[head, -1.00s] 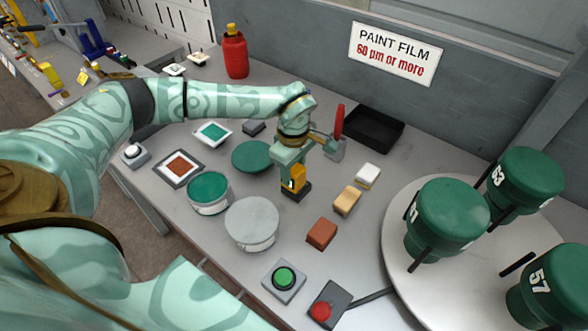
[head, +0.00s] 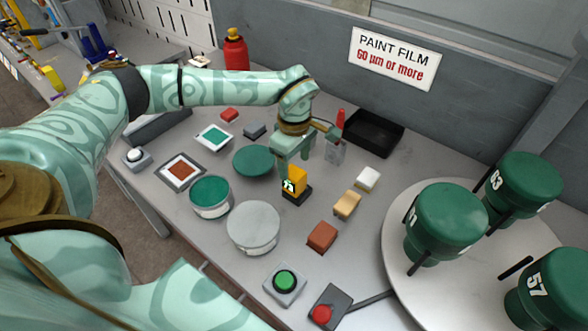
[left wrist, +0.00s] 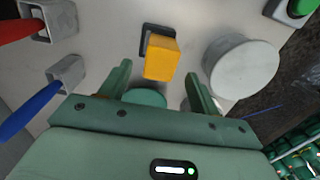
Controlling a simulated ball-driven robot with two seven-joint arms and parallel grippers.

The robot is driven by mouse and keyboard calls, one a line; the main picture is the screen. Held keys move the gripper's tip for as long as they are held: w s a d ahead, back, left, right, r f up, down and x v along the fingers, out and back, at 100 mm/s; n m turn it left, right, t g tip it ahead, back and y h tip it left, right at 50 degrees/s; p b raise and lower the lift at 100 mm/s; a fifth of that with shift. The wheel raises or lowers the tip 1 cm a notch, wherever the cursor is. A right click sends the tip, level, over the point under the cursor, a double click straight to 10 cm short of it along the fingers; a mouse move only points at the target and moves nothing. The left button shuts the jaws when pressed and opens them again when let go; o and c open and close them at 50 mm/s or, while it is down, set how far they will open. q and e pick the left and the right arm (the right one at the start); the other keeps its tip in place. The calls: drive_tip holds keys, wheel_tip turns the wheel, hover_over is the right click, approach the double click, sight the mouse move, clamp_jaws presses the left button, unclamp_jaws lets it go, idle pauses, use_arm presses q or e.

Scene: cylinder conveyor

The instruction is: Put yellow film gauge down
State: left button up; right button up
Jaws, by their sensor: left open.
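The yellow film gauge (head: 295,180) stands upright on a dark base (head: 297,195) on the table, right of the green disc. It also shows in the left wrist view (left wrist: 160,59), beyond and between my fingertips. My left gripper (head: 293,162) is open and empty, above and just behind the gauge, apart from it. Its two fingers also show spread in the left wrist view (left wrist: 160,85). My right gripper is not in view.
A grey round-topped can (head: 253,222), a green-topped can (head: 209,192) and a green disc (head: 252,160) stand close by. Blocks (head: 346,204) lie to the right. A turntable (head: 400,235) carries green canisters (head: 450,215). A black tray (head: 373,132) and a red marker in a holder (head: 335,152) are behind.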

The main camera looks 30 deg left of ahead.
sight(294, 173)
use_arm(q)
wheel_tip(294, 173, up, 8)
drive_tip(key=p, duration=0.1)
drive_tip(key=shift+f, duration=0.2)
drive_tip(key=shift+s+f, duration=0.1)
idle(0.3)
